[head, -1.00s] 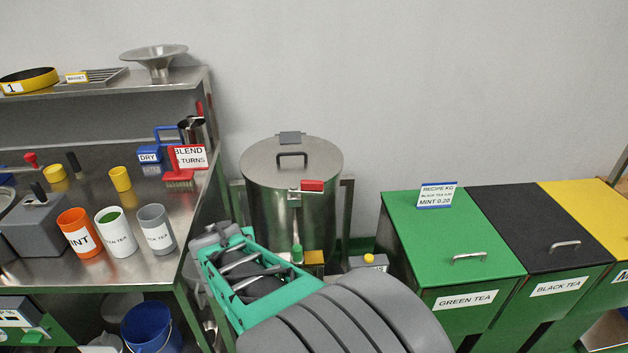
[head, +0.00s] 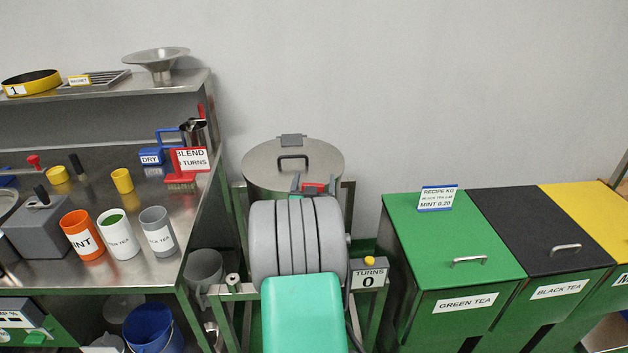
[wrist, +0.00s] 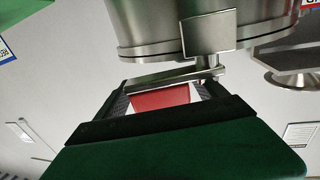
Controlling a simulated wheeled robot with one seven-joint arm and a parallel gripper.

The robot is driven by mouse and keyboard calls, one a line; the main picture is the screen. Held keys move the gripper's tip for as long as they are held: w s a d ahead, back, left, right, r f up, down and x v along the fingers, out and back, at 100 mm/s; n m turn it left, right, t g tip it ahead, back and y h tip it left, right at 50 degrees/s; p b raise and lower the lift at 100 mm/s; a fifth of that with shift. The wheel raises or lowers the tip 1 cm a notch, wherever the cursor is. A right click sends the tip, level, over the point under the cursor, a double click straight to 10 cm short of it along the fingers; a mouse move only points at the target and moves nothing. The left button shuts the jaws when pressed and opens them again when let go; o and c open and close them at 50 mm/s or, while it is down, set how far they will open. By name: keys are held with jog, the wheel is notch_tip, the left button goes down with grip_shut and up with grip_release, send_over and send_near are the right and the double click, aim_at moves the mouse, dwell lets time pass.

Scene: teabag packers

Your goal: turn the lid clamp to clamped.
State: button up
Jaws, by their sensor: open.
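The lid clamp (head: 314,188) is a small red handle at the front rim of the steel drum's round lid (head: 265,165). In the wrist view the red clamp (wrist: 158,98) shows between my fingers, below a steel bracket. My gripper (head: 313,186) is open at the front of the lid, with a finger on either side of the clamp; it also fills the lower wrist view (wrist: 160,103). I cannot tell whether the fingers touch the clamp. My arm hides most of the drum's front.
A turns counter (head: 369,277) reading 0 stands right of my arm. Green (head: 450,240), black and yellow bins stand to the right. A steel bench (head: 110,275) with cups is at the left. The lid has an upright black handle (head: 293,157).

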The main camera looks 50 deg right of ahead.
grip_shut()
dwell(0.9)
